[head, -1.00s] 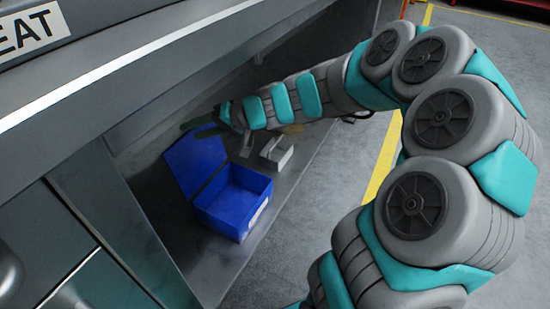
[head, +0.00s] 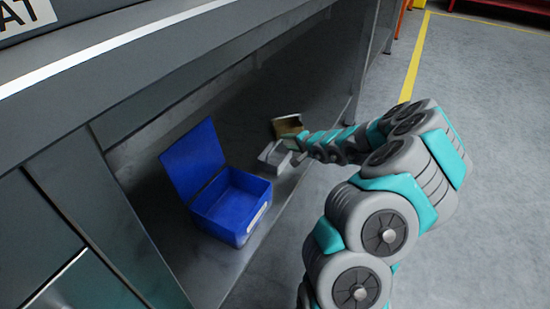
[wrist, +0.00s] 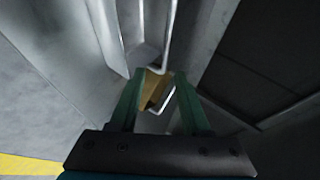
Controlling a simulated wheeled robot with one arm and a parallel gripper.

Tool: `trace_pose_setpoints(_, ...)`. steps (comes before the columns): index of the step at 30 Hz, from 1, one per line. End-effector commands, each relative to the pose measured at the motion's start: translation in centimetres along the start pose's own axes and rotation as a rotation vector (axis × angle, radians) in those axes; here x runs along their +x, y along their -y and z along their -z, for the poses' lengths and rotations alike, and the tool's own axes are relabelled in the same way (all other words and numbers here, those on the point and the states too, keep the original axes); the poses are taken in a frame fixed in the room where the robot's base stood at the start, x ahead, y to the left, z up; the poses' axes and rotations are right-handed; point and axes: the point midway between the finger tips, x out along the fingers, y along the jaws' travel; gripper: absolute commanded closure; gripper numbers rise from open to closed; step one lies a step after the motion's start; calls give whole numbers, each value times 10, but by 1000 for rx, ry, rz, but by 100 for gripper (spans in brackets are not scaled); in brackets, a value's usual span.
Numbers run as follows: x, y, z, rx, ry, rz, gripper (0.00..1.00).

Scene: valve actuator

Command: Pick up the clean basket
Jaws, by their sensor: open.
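A small light-grey open metal basket (head: 274,156) sits on the shelf under the bench, right of the blue box. Nothing in the pictures marks it as clean. A brown and white open container (head: 287,125) is just behind it. My gripper (wrist: 158,78) is open, with its green fingers spread. In the head view my gripper is close to the basket's right side, its fingertips hard to make out. In the wrist view, a brown surface (wrist: 151,90) and a thin pale rim show between the fingers. I cannot tell whether the fingers touch anything.
A blue box (head: 232,203) with its lid raised stands on the shelf, left of the basket. The bench top (head: 150,65) overhangs the shelf. Open floor (head: 480,100) with a yellow line lies to the right.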

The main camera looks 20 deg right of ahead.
Motion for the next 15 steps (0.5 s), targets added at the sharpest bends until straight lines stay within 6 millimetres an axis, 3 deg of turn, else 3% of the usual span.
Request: trace_pose_setpoints(15,40,7,-6,-2,2,-1,53)
